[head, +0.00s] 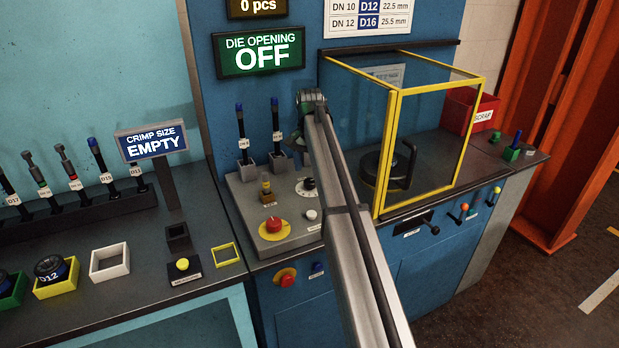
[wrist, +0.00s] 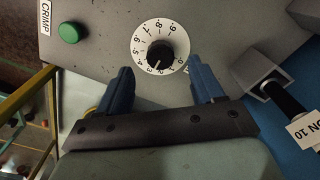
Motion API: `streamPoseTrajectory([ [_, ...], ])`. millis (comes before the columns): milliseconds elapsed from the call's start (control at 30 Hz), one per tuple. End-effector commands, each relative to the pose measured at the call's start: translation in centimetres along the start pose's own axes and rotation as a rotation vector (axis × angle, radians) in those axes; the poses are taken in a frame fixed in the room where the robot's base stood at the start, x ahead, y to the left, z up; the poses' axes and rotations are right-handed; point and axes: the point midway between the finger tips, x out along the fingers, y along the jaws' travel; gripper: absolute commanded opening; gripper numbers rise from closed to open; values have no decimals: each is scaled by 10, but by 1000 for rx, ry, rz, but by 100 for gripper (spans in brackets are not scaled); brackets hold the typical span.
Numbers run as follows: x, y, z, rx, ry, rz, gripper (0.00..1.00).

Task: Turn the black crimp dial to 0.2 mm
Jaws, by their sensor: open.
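The black crimp dial (wrist: 160,54) sits on a round white numbered scale (wrist: 148,33) on the grey control panel. Its white mark points down and slightly left in the wrist view; I cannot read the exact value there. In the head view the dial (head: 309,184) is on the panel just left of my arm. My gripper (wrist: 160,76) is open and empty in the wrist view. Its two blue fingers are apart, below the dial and to either side, and do not appear to touch it. In the head view my arm hides the fingers.
A green button (wrist: 69,32) lies left of the dial, and a labelled tool in a grey holder (wrist: 268,82) lies right. The head view shows a red button (head: 274,226) on the panel, a yellow-framed guard (head: 391,150) to the right, and a die-opening display (head: 259,53) reading OFF.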

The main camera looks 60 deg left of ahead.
Motion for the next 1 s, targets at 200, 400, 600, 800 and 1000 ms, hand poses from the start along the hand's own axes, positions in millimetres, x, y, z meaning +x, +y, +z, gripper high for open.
streamPoseTrajectory([
  [200, 29, 0, 0, 0, -1, 0, 67],
  [400, 41, 0, 0, 0, -1, 0, 67],
  [600, 43, 0, 0, 0, 0, 0, 67],
  [800, 43, 0, 0, 0, 0, 0, 60],
  [1000, 43, 0, 0, 0, 0, 0, 41],
])
